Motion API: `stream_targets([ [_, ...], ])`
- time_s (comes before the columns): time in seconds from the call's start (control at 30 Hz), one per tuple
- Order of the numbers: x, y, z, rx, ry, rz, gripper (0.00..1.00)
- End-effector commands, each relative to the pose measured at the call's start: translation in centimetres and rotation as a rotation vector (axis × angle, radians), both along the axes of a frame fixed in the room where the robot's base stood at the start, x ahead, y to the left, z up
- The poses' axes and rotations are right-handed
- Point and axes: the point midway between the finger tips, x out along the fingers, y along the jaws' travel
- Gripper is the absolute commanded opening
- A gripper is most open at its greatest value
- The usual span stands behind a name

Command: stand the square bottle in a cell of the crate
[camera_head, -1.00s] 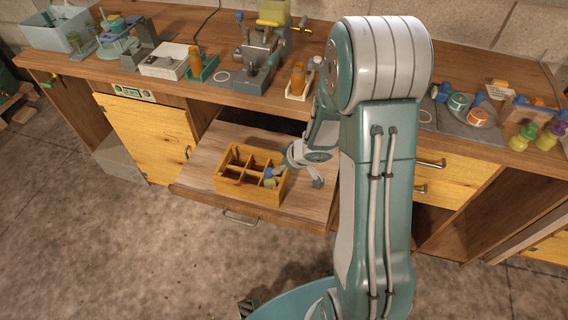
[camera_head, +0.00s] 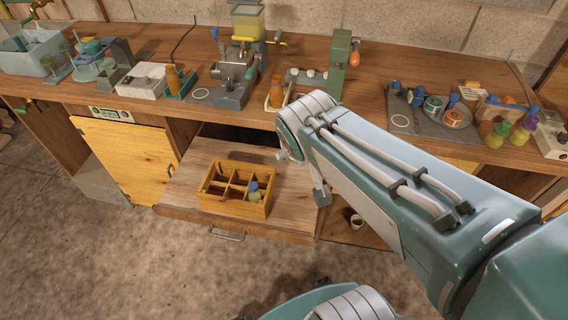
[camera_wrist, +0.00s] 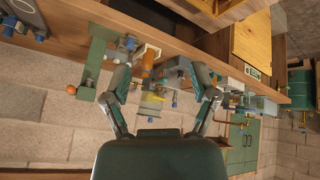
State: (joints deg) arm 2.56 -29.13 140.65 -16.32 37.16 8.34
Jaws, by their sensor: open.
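The wooden crate (camera_head: 240,209) sits on the pulled-out drawer board in the head view, divided into several cells. A small pale yellowish bottle with a blue cap (camera_head: 254,191), which I take for the square bottle, stands in a front cell at the crate's right side. It looks upright; its lower part is hidden by the crate walls. My gripper (camera_wrist: 162,76) is open in the wrist view, with nothing between its fingers. In the head view it is mostly hidden by my arm, right of the crate and apart from it.
The drawer board (camera_head: 185,188) has bare room around the crate. An orange bottle (camera_head: 276,92), a grey press (camera_head: 235,85) and a green post (camera_head: 339,65) stand on the bench behind. A mat with tape rolls (camera_head: 435,110) lies at right. A small cup (camera_head: 356,221) is below.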

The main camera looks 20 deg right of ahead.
Motion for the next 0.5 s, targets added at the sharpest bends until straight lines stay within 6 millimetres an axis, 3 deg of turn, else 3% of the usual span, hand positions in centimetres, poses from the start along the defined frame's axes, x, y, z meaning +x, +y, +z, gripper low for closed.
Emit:
stream_targets([
  [0.1,-3.8,2.2,1.1,0.09,0.023,0.016,0.76],
  [0.2,-6.0,3.6,1.5,0.15,0.046,0.039,0.76],
  [0.3,-7.1,4.4,1.6,0.184,0.06,0.055,0.76],
  [0.5,-7.4,4.7,1.6,0.192,0.065,0.06,0.76],
])
